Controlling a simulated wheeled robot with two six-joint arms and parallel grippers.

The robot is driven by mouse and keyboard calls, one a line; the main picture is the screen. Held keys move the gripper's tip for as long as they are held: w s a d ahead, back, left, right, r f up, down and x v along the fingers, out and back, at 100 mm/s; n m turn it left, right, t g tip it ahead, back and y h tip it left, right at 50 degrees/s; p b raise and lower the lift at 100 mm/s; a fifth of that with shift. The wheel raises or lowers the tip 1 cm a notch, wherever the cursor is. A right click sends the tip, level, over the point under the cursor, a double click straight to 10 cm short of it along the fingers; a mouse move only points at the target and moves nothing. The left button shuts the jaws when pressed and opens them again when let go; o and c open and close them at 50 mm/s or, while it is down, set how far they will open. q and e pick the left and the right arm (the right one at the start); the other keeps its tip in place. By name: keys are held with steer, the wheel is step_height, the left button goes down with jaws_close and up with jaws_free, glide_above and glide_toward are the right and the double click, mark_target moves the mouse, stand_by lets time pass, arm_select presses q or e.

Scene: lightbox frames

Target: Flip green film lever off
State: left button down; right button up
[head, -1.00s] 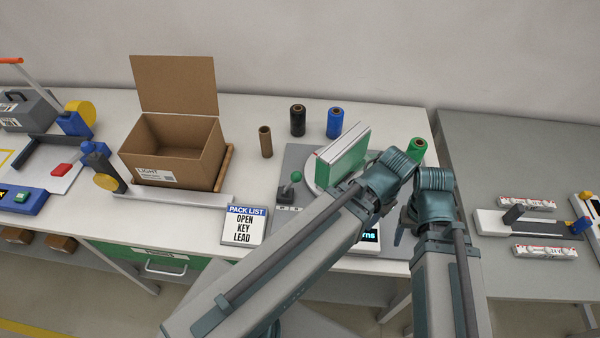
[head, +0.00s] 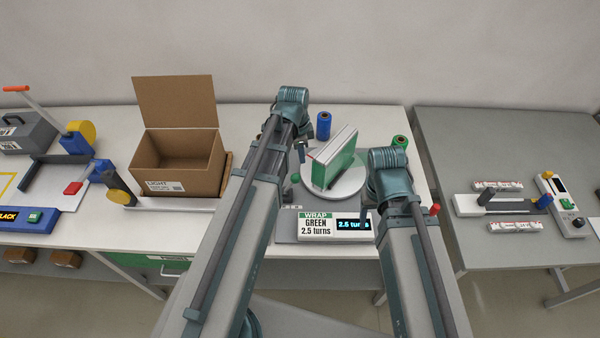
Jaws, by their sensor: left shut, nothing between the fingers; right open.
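The green lever knob (head: 296,178) shows at the left side of the wrapping machine, beside my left arm. My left gripper (head: 301,153) points down just above and behind the knob. It is shut and empty, and I cannot tell whether it touches the lever. The lever's shaft and base are mostly hidden by my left arm. A green and white box (head: 334,162) stands on the machine's round turntable (head: 347,190). My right gripper (head: 368,196) is open, to the right of the turntable, and mostly hidden by its own arm.
The machine's display (head: 353,224) reads 2.5 turns, beside a sign (head: 315,225) reading WRAP GREEN 2.5 turns. A red knob (head: 435,209) is right of my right arm. Blue (head: 323,125) and green (head: 400,143) rolls stand behind. An open carton (head: 180,162) is at left.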

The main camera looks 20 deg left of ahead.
arm_select(q)
steer(key=shift+f, duration=0.15)
steer(key=b, duration=1)
glide_toward(291, 184)
steer(key=w+d+f, duration=0.3)
steer(key=d+f, duration=0.2)
steer(key=shift+w+a+f, duration=0.1)
steer(key=shift+a+f, duration=0.1)
steer(key=shift+a+r, duration=0.1)
steer(key=shift+a+r+h, duration=0.15)
steer(key=shift+a+h, duration=0.1)
steer(key=shift+h, duration=0.15)
